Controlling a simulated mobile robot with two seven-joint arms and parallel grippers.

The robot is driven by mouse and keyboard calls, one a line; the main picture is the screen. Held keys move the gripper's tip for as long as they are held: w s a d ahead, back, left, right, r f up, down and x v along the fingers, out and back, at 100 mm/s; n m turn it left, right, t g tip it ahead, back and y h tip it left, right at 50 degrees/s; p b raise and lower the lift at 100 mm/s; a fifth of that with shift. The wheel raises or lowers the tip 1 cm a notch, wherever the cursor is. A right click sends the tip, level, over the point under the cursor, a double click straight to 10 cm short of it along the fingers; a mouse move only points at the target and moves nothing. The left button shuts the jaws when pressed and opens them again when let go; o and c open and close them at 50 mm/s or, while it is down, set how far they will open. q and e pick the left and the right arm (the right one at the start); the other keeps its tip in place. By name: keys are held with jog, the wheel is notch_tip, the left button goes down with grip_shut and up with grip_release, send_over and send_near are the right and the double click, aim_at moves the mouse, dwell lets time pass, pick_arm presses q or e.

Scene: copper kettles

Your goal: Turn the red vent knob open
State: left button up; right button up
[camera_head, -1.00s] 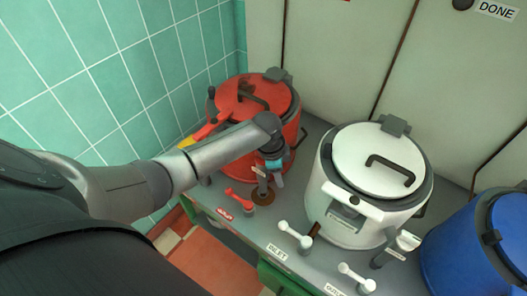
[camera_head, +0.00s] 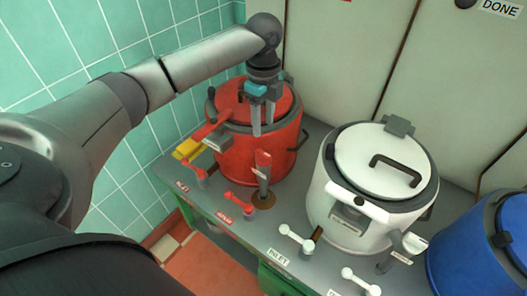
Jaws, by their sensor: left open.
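The red kettle (camera_head: 240,153) stands at the back left of the bench, with a red lid (camera_head: 236,108). My left gripper (camera_head: 263,126) points down, open and empty, over the front right of this lid. Its fingers hide part of the lid and its handle; I cannot tell if they touch it. I cannot clearly pick out a vent knob on the lid. Two red levers, one at the front (camera_head: 238,202) and one further left (camera_head: 193,170), sit on the bench. My right gripper is not in view.
A white kettle (camera_head: 350,225) stands to the right, with white levers (camera_head: 296,238) in front. A blue kettle (camera_head: 480,250) is at the right edge. Green tiled wall (camera_head: 60,50) bounds the left, pale panels (camera_head: 345,60) the back.

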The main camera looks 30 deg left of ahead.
aim_at(263, 153)
pick_arm(q)
notch_tip(263, 153, down, 11)
jog(key=shift+r+b, duration=0.1)
jog(key=shift+b, duration=1.05)
grip_shut()
